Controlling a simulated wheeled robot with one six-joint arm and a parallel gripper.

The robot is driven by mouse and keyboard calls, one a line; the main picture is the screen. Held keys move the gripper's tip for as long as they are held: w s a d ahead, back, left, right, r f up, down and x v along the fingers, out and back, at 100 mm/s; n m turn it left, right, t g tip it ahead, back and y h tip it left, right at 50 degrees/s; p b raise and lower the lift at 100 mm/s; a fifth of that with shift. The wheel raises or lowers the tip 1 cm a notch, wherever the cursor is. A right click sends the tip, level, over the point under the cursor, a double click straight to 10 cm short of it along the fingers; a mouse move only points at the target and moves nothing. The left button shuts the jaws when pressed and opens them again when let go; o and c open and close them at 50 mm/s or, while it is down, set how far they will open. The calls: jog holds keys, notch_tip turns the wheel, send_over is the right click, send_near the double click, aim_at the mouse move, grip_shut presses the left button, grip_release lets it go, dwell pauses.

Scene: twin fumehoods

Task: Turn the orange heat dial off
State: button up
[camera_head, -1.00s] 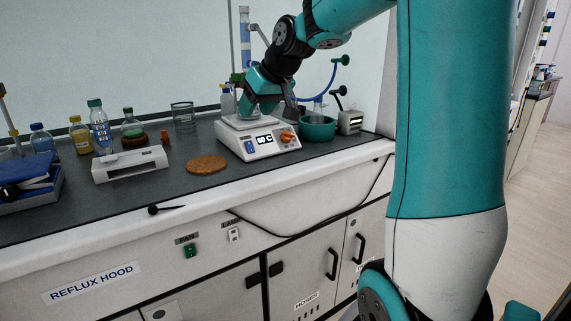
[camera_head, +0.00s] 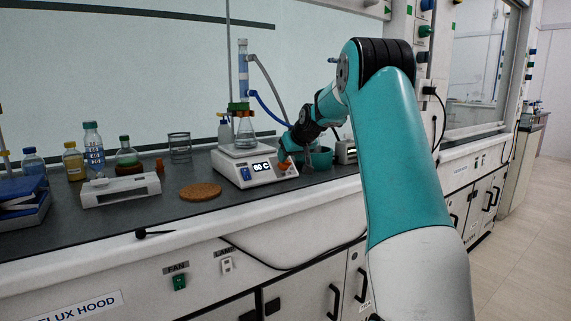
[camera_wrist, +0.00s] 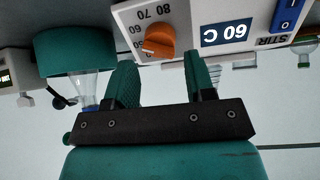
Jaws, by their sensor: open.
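The hotplate (camera_head: 243,174) stands on the hood's bench, its display reading 60 °C. Its orange heat dial (camera_wrist: 158,42) shows clearly in the wrist view, where the picture is upside down, beside printed numbers including 60, 70 and 80. A pale mark sits near the dial's lower left edge there; its exact setting is hard to read. My gripper (camera_wrist: 161,66) is open, its two teal fingers apart and pointing toward the dial. The dial lies beyond the fingertips, between their lines, with no clear contact. In the head view, my gripper (camera_head: 285,153) is at the hotplate's right front corner and partly covers the dial.
A clamped flask (camera_head: 244,138) with a condenser stands on the hotplate, with hoses running off it. A teal bowl (camera_head: 321,157) is close right of my gripper. A blue STIR switch (camera_wrist: 288,14) shares the panel. A cork mat (camera_head: 200,192) lies left of the hotplate.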

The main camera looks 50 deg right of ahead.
jog(key=shift+x, duration=2.3)
jog(key=shift+c, duration=0.3)
jog(key=c, duration=0.6)
jog(key=shift+o, duration=0.3)
